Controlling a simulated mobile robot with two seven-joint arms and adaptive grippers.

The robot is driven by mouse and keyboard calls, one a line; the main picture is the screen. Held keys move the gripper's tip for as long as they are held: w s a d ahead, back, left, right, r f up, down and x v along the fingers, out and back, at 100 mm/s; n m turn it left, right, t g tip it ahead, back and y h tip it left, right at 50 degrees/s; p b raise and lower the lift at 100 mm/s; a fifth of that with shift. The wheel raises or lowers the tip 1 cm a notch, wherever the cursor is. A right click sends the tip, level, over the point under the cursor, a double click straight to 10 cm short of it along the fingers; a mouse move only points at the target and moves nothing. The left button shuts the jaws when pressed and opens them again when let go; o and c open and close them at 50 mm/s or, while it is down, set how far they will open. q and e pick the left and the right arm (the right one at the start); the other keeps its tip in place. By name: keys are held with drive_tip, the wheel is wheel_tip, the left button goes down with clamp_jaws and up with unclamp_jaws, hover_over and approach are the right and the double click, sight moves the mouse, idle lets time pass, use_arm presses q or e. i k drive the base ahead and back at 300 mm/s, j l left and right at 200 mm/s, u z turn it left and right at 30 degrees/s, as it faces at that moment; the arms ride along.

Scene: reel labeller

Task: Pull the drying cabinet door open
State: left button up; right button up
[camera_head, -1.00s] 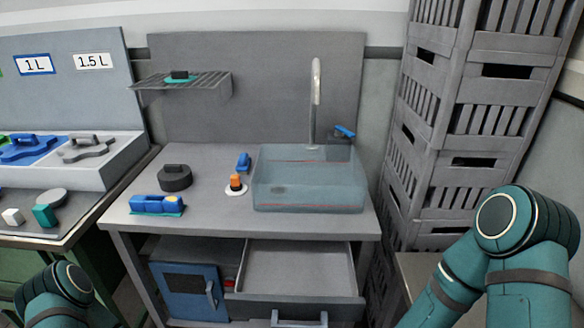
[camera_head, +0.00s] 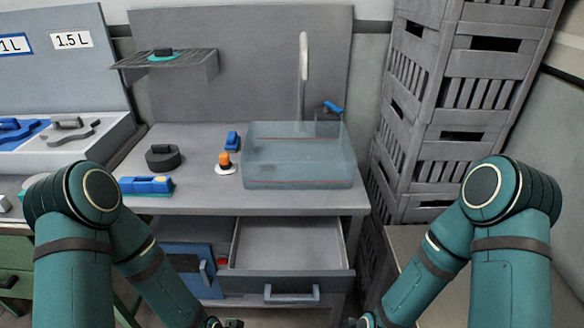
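The drying cabinet is most likely the unit with a blue door (camera_head: 180,252) under the bench, on the left. The door looks shut. My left arm crosses in front of it and hides part of it. Its grey handle (camera_head: 205,274) shows on the right side of the door. My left gripper (camera_head: 225,323) is only just in view at the bottom edge, below and right of the handle and apart from it in the picture. My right gripper (camera_head: 356,323) is barely in view at the bottom edge. Whether either is open is cut off.
An open, empty-looking drawer (camera_head: 288,245) with a bar handle (camera_head: 292,294) juts out right of the door. The bench (camera_head: 205,202) above holds a clear basin (camera_head: 298,165), a dark round weight (camera_head: 163,157) and a blue tool (camera_head: 146,185). Grey crates (camera_head: 430,110) are stacked at right.

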sight(195, 264)
drive_tip(key=u, duration=1.05)
drive_tip(key=i+j+z, duration=0.1)
drive_tip(key=z, duration=0.3)
drive_tip(key=j+z, duration=0.15)
drive_tip(key=z, duration=0.2)
drive_tip(key=i+j+z, duration=0.1)
drive_tip(key=z, duration=0.3)
drive_tip(key=j+z, duration=0.2)
drive_tip(key=z, duration=0.15)
